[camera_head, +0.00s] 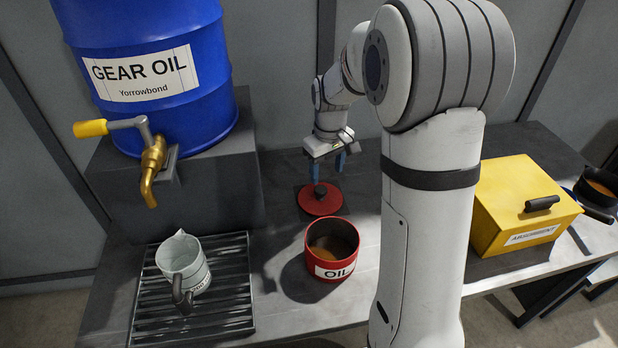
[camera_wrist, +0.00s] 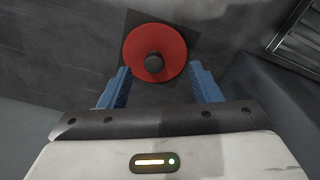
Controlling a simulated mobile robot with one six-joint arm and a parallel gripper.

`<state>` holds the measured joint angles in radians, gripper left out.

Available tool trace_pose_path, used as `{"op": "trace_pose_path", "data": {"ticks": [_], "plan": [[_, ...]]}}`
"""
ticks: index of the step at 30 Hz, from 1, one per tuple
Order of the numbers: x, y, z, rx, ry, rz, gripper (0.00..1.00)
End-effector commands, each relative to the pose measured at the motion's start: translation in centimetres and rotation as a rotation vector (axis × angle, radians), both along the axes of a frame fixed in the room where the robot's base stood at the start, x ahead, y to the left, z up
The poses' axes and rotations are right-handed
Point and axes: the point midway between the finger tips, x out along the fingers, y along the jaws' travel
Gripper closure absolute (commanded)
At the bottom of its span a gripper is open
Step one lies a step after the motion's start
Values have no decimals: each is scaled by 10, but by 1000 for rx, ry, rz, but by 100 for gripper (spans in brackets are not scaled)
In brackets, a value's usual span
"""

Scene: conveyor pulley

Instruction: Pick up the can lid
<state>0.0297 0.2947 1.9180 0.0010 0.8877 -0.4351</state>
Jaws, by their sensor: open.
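The can lid (camera_head: 321,203) is a red disc with a dark knob in its middle. It lies flat on a dark square on the bench, behind the red can. The lid (camera_wrist: 137,61) also shows in the wrist view, beyond the fingertips, with its knob roughly between them in the picture. My gripper (camera_head: 329,165) is over the lid with its blue fingers pointing down. In the wrist view my gripper (camera_wrist: 160,75) is open, with nothing between its fingers. The red can (camera_head: 331,262) labelled OIL stands open at the top, with brownish contents.
A blue gear oil drum (camera_head: 150,75) with a brass tap stands on a dark block (camera_head: 222,185) at left. A pale jug (camera_head: 184,262) sits on a slatted drip tray (camera_head: 236,292).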

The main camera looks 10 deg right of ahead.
Motion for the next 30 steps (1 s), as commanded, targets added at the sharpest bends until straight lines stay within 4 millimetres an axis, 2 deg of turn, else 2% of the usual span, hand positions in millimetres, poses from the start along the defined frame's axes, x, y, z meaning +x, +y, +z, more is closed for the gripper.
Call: {"op": "trace_pose_path", "data": {"ticks": [1,3,9,19,25,30], "plan": [[13,0,-13,-1,15,23,43],[27,0,-25,-1,26,49,43],[44,0,-46,-2,41,87,43],[46,0,-82,-1,45,89,43],[47,2,-112,-1,45,88,43],[48,1,-122,-2,41,88,43]]}}
